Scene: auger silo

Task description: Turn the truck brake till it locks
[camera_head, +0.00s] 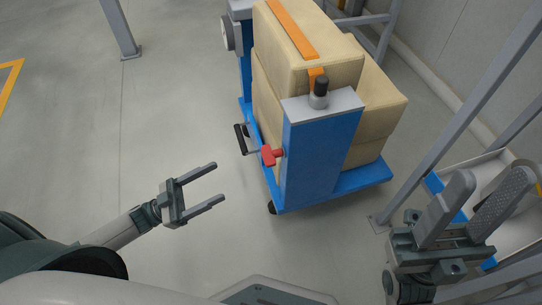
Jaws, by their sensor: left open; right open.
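A blue truck (322,158) loaded with tan sacks (300,58) stands in the upper middle. My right gripper (491,180) is open and empty at the right, well away from the truck.
A black knob (321,87) tops the near post. An orange strap (293,28) crosses the sacks. A grey slanted frame post (455,125) and a pale tray (492,172) are at right, by my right gripper. The floor (150,105) to the left is clear.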

